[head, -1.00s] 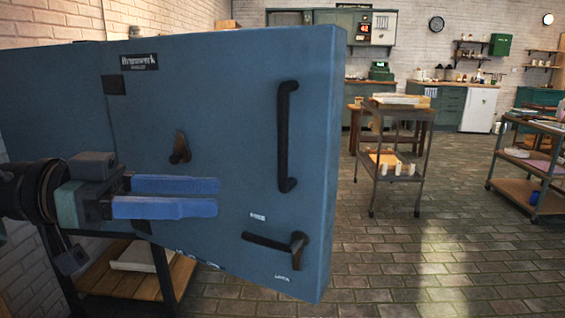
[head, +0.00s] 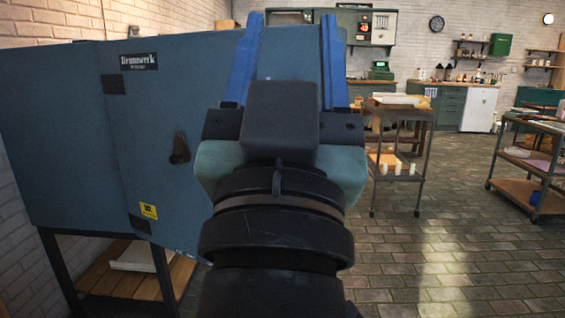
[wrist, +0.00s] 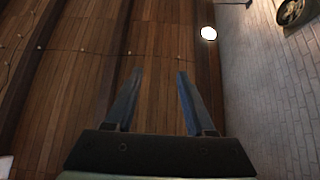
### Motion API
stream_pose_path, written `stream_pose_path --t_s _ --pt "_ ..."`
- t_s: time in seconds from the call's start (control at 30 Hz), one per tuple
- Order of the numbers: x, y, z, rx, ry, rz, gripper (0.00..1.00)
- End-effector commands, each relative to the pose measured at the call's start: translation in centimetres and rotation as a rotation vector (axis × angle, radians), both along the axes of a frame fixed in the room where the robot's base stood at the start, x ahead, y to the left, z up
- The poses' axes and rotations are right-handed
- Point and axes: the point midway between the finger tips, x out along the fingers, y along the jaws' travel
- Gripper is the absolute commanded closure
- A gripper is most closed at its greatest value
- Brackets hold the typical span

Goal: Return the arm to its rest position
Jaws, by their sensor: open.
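My gripper (head: 290,30) is raised in the middle of the head view, its two blue fingers pointing up and spread apart with nothing between them. In the wrist view my gripper (wrist: 154,75) is also open and empty, with a wooden plank ceiling beyond it. My gripper and wrist stand in front of the blue cabinet (head: 75,130) in the head view. They hide the right part of its front, including where the long handle and lever were seen earlier.
The cabinet stands on a stand with a wooden shelf (head: 140,284). A metal cart (head: 402,142) with white cups is right of my arm. Another cart (head: 548,145) stands at the far right. The brick floor (head: 445,230) between them is clear.

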Motion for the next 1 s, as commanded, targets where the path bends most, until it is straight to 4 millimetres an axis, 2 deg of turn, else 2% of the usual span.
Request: stream_pose_path --t_s 0.03,0.07,0.1,0.37,0.8,0.9,1.0 --pt "-2.6 0.1 0.9 -0.021 -0.073 0.026 0.45" --pt "-4.2 0.3 1.5 -0.033 -0.117 0.044 0.45" --pt "-4.5 0.5 3.3 -0.037 -0.129 0.052 0.45" --pt "-4.1 0.6 10.4 -0.033 -0.119 0.053 0.45" --pt "-4.0 0.6 23.6 -0.032 -0.117 0.055 0.45" --pt "-4.0 0.7 25.5 -0.032 -0.116 0.055 0.45" --pt "-4.0 0.7 26.7 -0.032 -0.116 0.055 0.45"
